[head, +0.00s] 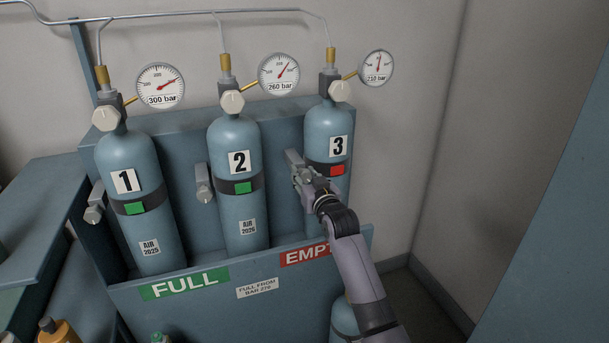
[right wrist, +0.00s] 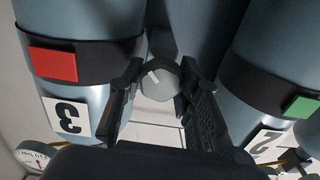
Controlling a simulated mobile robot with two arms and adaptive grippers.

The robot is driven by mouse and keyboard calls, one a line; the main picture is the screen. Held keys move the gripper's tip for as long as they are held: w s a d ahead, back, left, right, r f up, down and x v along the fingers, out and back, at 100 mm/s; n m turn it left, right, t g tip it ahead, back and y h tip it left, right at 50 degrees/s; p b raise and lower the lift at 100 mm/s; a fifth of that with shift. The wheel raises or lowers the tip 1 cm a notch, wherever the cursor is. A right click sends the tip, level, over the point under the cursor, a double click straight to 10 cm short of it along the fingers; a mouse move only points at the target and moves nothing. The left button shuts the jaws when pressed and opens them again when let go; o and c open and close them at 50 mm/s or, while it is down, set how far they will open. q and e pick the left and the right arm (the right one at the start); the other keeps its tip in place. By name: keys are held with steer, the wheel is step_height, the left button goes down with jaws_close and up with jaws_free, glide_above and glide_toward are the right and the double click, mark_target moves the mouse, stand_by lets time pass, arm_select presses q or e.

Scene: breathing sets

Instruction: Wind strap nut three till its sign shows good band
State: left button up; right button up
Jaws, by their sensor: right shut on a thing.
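Cylinder three (head: 322,127) is a blue bottle standing at the right of the rack, with a black strap around it. The sign (head: 337,170) on that strap is red; it also shows red in the right wrist view (right wrist: 54,65). My right gripper (head: 302,172) is at the left side of cylinder three. In the right wrist view its two fingers are shut on strap nut three (right wrist: 158,80), a grey many-sided knob with a white line on its face. In the head view the gripper hides this nut. My left gripper is out of view.
Cylinder two (head: 238,205) and cylinder one (head: 137,222) stand to the left with green signs, and strap nut two (head: 205,192) sticks out between them. The rack's front panel (head: 215,308) runs low before the cylinders. Gauges (head: 377,67) hang above.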

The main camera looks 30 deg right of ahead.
steer(key=m+p, duration=0.3)
steer(key=m, duration=0.1)
steer(key=shift+r, duration=0.1)
steer(key=shift+d+m+p, duration=0.1)
steer(key=shift+m+p, duration=0.8)
steer(key=shift+m, duration=1)
steer(key=o, duration=1.2)
steer(key=shift+c, duration=0.2)
steer(key=v, duration=1.2)
steer(key=shift+d+f, duration=0.1)
steer(key=shift+f, duration=0.15)
